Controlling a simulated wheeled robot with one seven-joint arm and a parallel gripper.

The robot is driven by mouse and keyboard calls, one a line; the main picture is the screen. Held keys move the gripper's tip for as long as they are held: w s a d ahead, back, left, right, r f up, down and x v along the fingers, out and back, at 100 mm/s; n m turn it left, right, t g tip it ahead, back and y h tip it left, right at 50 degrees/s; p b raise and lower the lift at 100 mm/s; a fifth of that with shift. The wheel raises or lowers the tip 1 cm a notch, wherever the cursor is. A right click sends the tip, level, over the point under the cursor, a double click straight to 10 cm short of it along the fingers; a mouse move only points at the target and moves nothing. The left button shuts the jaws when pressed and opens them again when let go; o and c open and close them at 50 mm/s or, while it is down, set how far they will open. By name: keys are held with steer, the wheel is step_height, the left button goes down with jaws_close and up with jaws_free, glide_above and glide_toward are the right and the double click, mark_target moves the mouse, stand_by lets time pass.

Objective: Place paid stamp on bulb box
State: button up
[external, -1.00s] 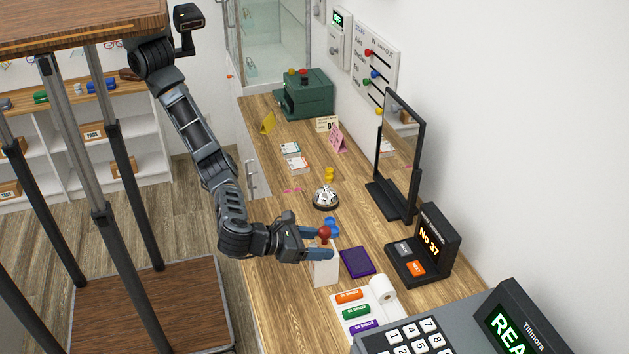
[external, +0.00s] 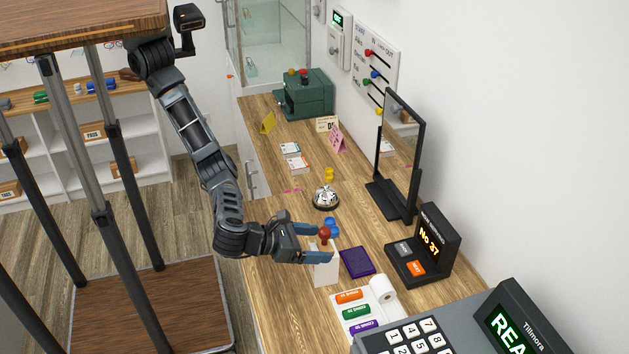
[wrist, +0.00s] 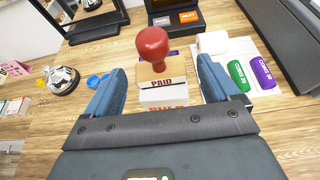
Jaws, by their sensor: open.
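The paid stamp has a red knob (external: 325,233) and a wooden block marked PAID, clear in the wrist view (wrist: 161,76). The box stands upright on the counter. My gripper (external: 326,244) is open, its blue fingers on either side of the stamp. In the wrist view, gaps show between both fingers and the stamp.
A purple pad (external: 357,262) lies right of the box. Blue caps (external: 331,223) and a desk bell (external: 325,197) are behind. Coin rolls (external: 356,312), a paper roll (external: 383,288), a number display (external: 424,250) and the register (external: 440,335) crowd the front and right.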

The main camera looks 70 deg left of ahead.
steer(key=v, duration=1.1)
steer(key=shift+b, duration=0.45)
steer(key=shift+w, duration=0.1)
